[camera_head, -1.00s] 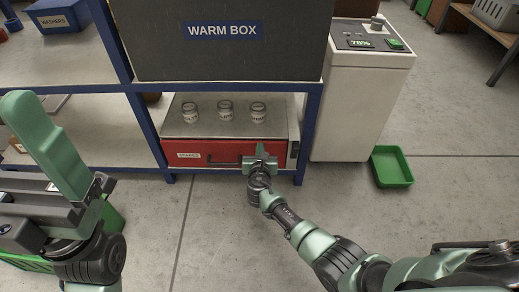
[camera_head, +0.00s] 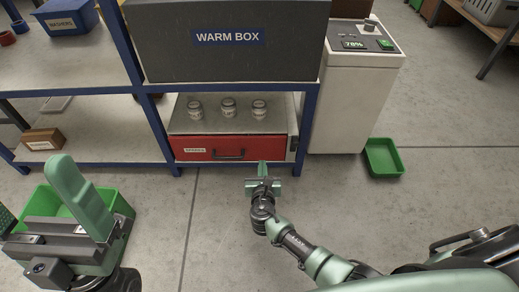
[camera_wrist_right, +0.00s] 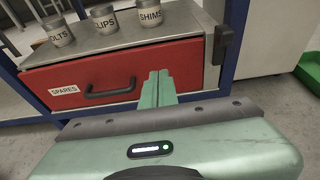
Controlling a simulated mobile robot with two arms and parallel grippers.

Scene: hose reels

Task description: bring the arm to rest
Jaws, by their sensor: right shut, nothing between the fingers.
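My right gripper (camera_head: 263,172) is shut and empty in front of the red drawer (camera_head: 208,149), low and near its right end. In the right wrist view its two green fingers (camera_wrist_right: 158,88) are together, with the drawer front (camera_wrist_right: 190,62) behind them. The drawer looks closed and carries a SPARES label and a dark handle (camera_wrist_right: 110,92). My left arm shows at the lower left of the head view with one green finger-like part (camera_head: 80,195); its jaw opening cannot be made out.
Several small jars (camera_head: 228,107) stand on the drawer cabinet's top. Above is the WARM BOX (camera_head: 230,65). A white machine (camera_head: 350,100) stands to the right, with a green tray (camera_head: 384,158) on the floor. A green bin (camera_head: 118,203) is at the left. Floor before the shelf is clear.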

